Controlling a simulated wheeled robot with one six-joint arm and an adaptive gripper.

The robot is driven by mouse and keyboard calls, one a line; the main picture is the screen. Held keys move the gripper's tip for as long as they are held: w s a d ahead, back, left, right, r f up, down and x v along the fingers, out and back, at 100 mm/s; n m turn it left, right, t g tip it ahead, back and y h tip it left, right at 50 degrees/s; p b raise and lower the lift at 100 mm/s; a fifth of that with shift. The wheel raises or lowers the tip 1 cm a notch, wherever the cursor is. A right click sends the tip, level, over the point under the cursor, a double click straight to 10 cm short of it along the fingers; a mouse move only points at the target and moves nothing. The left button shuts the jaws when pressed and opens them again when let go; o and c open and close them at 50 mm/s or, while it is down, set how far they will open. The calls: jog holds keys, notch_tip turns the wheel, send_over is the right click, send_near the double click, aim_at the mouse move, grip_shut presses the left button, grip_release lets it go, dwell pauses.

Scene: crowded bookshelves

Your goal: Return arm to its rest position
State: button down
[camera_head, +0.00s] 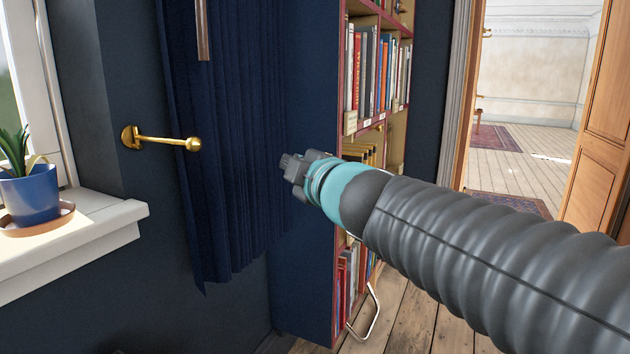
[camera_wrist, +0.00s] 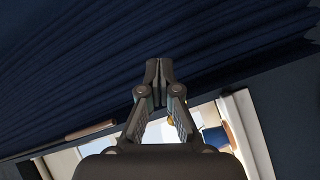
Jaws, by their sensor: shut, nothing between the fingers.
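My arm, with a dark ribbed sleeve, reaches in from the lower right of the head view. My gripper (camera_head: 286,162) is at its end, in front of the dark blue curtain (camera_head: 235,130) and left of the bookshelf. In the wrist view, my gripper (camera_wrist: 159,70) has its two fingertips together with nothing between them. The blue curtain (camera_wrist: 120,60) fills much of the area beyond the fingers there. I cannot tell the exact gap between the gripper and the curtain.
A brass curtain holder (camera_head: 165,141) sticks out from the wall at left. A blue flowerpot (camera_head: 30,196) stands on the white windowsill (camera_head: 90,235). A crowded bookshelf (camera_head: 340,130) stands behind my arm. An open doorway with a wooden door (camera_head: 605,130) is at right, with floor beyond.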

jog(key=s+d+f+m+g+h, duration=0.2)
jog(key=s+d+f+m+h, duration=0.15)
jog(key=d+f+m, duration=0.35)
jog(key=s+d+f+m+g+h, duration=0.2)
jog(key=d+f+m+h, duration=0.25)
jog(key=d+f, duration=0.35)
jog(key=s+d+f+m+g, duration=0.2)
jog(key=s+f, duration=0.4)
jog(key=s, duration=0.3)
jog(key=s+d+f+m+g, duration=0.3)
jog(key=s+d+f+m, duration=0.2)
jog(key=s+f+m, duration=0.1)
jog(key=shift+s+d+f+h, duration=0.3)
jog(key=shift+s+f, duration=0.25)
jog(key=shift+s, duration=0.8)
